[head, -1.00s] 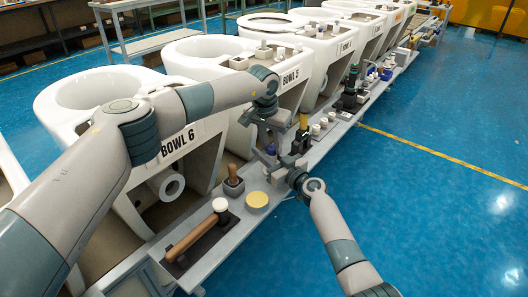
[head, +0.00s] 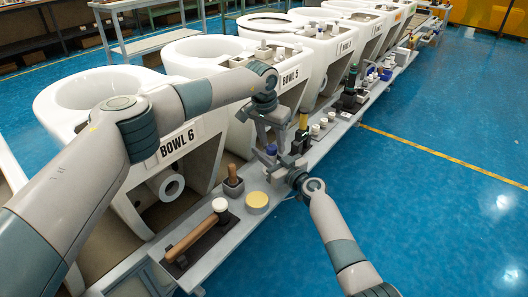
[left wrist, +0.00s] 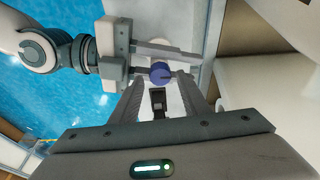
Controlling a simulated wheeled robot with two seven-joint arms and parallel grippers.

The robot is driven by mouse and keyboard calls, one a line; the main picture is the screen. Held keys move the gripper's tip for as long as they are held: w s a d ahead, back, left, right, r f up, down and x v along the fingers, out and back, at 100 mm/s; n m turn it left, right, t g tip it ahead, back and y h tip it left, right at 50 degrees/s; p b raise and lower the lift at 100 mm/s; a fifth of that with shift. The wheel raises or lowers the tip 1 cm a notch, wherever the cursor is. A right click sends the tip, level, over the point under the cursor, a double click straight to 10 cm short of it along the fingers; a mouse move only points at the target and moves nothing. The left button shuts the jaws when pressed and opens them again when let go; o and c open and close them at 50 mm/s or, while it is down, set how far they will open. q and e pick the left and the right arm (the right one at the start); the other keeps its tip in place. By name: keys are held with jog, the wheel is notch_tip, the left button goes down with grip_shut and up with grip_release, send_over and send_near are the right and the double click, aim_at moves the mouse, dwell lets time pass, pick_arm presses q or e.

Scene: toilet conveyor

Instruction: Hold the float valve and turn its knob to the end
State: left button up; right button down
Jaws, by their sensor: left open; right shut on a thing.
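The float valve shows mainly as its round blue knob (left wrist: 160,72) in the left wrist view; the knob is small in the head view (head: 271,149). My right gripper (head: 277,168) comes in from the floor side and is shut on the valve just below the knob; its fingers hide most of the body. My left gripper (head: 273,137) points down over the valve. In the left wrist view its open fingers (left wrist: 160,86) stand on both sides of the knob, with gaps showing. I cannot tell whether they touch it.
The narrow grey bench (head: 225,245) carries a wooden-handled tool (head: 196,236), a yellow round pad (head: 257,200), a dark holder (head: 233,185) and a black-and-yellow item (head: 302,137). Toilet bowls line its left side. Blue floor (head: 430,200) is clear on the right.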

aim_at(272, 148)
pick_arm(q)
jog(key=shift+r, duration=3.45)
pick_arm(e)
jog(key=c, duration=1.4)
grip_release()
jog(key=shift+o, duration=0.2)
jog(key=shift+s, duration=0.1)
jog(key=v, duration=1.2)
